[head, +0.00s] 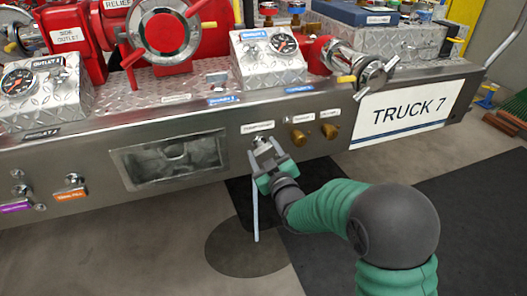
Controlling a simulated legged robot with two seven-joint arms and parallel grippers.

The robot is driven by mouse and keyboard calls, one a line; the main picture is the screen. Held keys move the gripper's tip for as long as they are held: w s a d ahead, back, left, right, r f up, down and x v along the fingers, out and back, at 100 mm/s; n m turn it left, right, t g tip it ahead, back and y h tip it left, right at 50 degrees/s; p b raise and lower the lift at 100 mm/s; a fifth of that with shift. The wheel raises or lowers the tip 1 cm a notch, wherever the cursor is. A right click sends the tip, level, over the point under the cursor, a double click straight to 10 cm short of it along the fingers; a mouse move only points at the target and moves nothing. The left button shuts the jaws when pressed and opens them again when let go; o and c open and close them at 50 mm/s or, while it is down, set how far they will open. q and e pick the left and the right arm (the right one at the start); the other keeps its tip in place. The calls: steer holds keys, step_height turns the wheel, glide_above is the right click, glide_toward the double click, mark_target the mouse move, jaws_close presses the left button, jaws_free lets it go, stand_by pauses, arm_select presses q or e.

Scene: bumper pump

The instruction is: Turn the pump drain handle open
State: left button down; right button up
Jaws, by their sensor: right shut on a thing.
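The pump drain handle (259,139) is a small metal fitting on the front face of the truck's bumper, under a small white label. My right gripper (264,148) is at the handle and is shut on it. Its jaws hide most of the handle, so its turn angle is hard to tell. A thin pale stream or rod (255,210) runs down from below the gripper to the floor; I cannot tell which it is. My left gripper is not in view.
Two brass knobs (299,136) sit just right of the gripper. An orange-labelled valve (73,181) is at the left. Red pump fittings (165,35) and a gauge box (268,58) stand on the bumper top. A TRUCK 7 plate (407,112) is on the right. The floor in front is clear.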

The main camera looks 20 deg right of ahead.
steer(key=shift+a+f+n, duration=0.1)
steer(key=shift+n, duration=0.2)
steer(key=n+p, duration=0.1)
steer(key=n, duration=0.5)
steer(key=shift+a+f, duration=0.1)
steer(key=n+p, duration=0.1)
steer(key=n, duration=0.3)
steer(key=shift+s+f, duration=0.1)
steer(key=shift+a+f+n+p, duration=0.15)
steer(key=shift+n+p, duration=0.35)
steer(key=shift+n, duration=0.6)
steer(key=shift+f, duration=0.1)
steer(key=o, duration=1.4)
steer(key=shift+c, duration=0.2)
steer(key=shift+r, duration=0.2)
